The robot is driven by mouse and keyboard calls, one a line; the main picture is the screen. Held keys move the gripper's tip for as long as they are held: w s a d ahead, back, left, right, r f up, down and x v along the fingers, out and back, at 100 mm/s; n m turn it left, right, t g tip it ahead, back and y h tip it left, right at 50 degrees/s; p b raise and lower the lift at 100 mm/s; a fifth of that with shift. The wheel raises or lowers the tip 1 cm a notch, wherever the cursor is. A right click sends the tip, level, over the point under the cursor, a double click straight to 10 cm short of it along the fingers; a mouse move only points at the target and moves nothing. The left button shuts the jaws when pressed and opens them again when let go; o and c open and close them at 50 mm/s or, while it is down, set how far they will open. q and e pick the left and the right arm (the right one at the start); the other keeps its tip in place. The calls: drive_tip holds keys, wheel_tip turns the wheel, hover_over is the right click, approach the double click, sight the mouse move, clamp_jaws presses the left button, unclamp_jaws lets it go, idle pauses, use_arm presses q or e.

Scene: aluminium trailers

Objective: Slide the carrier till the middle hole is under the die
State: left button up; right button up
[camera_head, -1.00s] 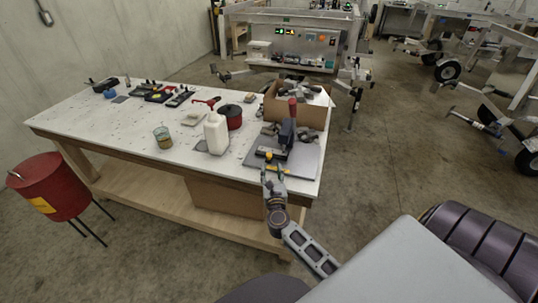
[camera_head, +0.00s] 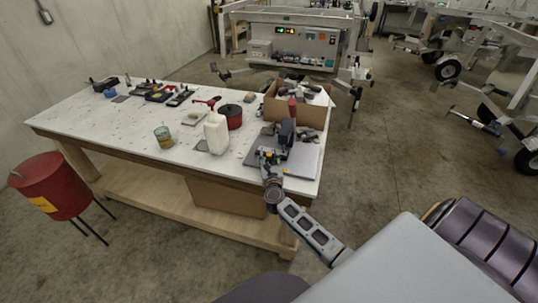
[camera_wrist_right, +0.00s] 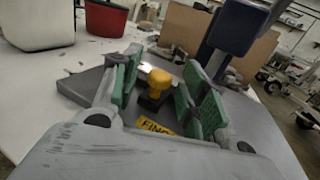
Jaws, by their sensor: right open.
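A yellow knob (camera_wrist_right: 160,82) stands on a small dark block, which looks like the carrier (camera_wrist_right: 150,103). My right gripper (camera_head: 269,162) is in front of the press. In the wrist view its green-padded fingers (camera_wrist_right: 158,88) are open, one on each side of the knob, with gaps beside it. The holes and the die cannot be made out. My left gripper is out of view.
A cardboard box (camera_head: 297,112) of parts stands behind the press. A white jug (camera_head: 216,133), a red pot (camera_head: 231,116) and a glass jar (camera_head: 163,137) stand to the left. A red bin (camera_head: 48,188) stands left of the table.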

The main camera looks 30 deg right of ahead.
drive_tip(key=shift+x, duration=0.9)
clamp_jaws()
